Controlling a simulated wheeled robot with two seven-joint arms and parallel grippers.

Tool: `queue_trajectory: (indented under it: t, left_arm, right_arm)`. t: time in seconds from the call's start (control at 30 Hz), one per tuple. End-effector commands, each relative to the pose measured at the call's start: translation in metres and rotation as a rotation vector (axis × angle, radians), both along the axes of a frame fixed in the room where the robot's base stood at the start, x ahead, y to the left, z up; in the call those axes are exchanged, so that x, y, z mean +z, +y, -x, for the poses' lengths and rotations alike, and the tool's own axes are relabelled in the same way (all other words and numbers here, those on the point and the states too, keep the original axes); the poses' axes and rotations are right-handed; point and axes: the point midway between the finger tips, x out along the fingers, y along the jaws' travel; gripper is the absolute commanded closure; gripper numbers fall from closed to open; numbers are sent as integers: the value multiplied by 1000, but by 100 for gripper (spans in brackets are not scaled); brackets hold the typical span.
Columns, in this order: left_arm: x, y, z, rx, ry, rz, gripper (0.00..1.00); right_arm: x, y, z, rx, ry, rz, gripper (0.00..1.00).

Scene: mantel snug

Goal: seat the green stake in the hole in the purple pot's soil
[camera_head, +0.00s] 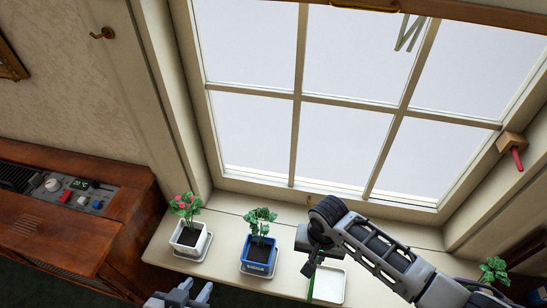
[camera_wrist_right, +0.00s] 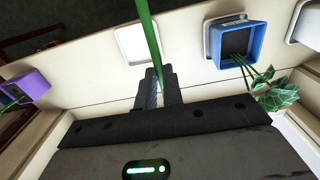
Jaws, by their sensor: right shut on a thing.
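The green stake (camera_wrist_right: 150,35) is held between the fingers of my right gripper (camera_wrist_right: 158,88), which is shut on it. In the head view the stake (camera_head: 311,285) hangs below my right gripper (camera_head: 311,262), over or beside a white tray. The purple pot (camera_wrist_right: 32,86) stands at the left of the right wrist view with a green plant in it, apart from the stake. In the head view my right arm mostly hides that pot; its leaves (camera_head: 493,270) show at the right. The soil hole is not visible. My left gripper (camera_head: 195,294) is at the bottom edge, apparently open and empty.
The white tray (camera_head: 329,286) lies on the sill. A blue pot (camera_head: 258,257) with a leafy plant and a white pot (camera_head: 188,241) with pink flowers stand to its left. The window (camera_head: 340,110) rises behind. A wooden radio cabinet (camera_head: 60,215) is at far left.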

Motion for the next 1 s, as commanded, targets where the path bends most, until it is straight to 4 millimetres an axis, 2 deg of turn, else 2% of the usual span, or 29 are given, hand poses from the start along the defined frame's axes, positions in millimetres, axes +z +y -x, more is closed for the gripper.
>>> queue_trajectory:
  t: [0.03, 0.1, 0.17, 0.2, 0.3, 0.4, 0.5, 0.6, 0.7, 1.0]
  left_arm:
    - [0, 0, 0, 0, 0, 0, 68]
    - [0, 0, 0, 0, -1, 0, 68]
    - [1, 0, 0, 0, -1, 0, 68]
    - [1, 0, 0, 0, -1, 0, 68]
    - [1, 0, 0, 0, -1, 0, 68]
    - [1, 0, 0, 0, -1, 0, 68]
    - [1, 0, 0, 0, -1, 0, 68]
    - [1, 0, 0, 0, -1, 0, 68]
    - [1, 0, 0, -1, -1, 1, 68]
    - [0, 0, 0, -1, -1, 1, 68]
  right_arm:
    - [28, -7, -19, 6, -15, 4, 100]
    - [67, -15, -36, 21, -17, 5, 100]
    - [101, -21, -45, 41, -17, 6, 100]
    - [124, -26, -48, 60, -18, 8, 100]
    - [178, -39, -48, 110, -14, 10, 100]
    - [222, -52, -39, 164, -11, 10, 100]
    - [253, -63, -27, 208, -7, 7, 100]
    - [272, -71, -18, 238, -3, 6, 100]
    - [281, -75, -12, 253, -2, 5, 100]
    - [283, -75, -11, 258, 2, 0, 100]
